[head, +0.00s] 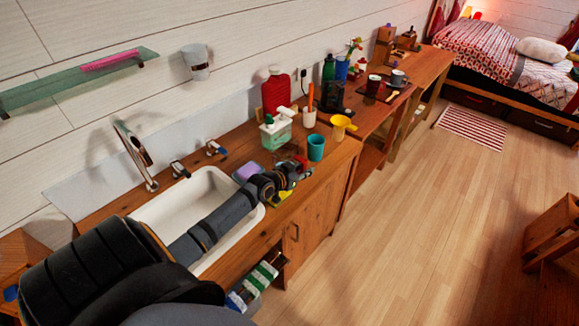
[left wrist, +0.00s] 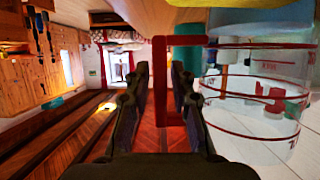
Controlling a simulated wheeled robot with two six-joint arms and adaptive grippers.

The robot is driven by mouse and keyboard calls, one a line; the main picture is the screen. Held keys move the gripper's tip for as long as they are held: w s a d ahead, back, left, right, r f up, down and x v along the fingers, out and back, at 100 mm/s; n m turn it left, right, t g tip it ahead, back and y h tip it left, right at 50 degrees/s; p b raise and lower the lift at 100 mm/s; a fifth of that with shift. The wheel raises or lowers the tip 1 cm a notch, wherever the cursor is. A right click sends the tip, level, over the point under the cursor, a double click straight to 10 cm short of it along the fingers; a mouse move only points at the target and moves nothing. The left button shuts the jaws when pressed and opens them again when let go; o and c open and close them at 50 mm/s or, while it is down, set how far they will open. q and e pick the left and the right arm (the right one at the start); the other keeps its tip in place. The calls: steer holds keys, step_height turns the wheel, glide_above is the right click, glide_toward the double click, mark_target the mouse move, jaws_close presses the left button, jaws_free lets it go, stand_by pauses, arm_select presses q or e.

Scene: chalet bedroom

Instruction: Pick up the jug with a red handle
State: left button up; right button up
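The jug, clear with red markings, fills the right side of the left wrist view (left wrist: 250,95). Its red handle (left wrist: 160,85) is an upright bar between my left gripper's two fingers (left wrist: 160,95). The fingers stand apart on either side of the handle, with a small gap showing at the left finger. In the head view my left arm reaches over the sink, and its gripper (head: 290,178) is at the counter's front part. A bit of red shows beside it (head: 300,161); the rest of the jug is mostly hidden or too small there. My right gripper is not in view.
A teal cup (head: 316,148) stands just behind the gripper, with a yellow jug (head: 341,126) farther right. A purple block (head: 247,172) lies by the white sink (head: 181,202). A white and green container (head: 276,134) stands near the wall.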

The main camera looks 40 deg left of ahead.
arm_select(q)
steer(key=shift+s, duration=0.15)
steer(key=shift+c, duration=1.1)
jaws_close()
steer(key=shift+r, duration=0.15)
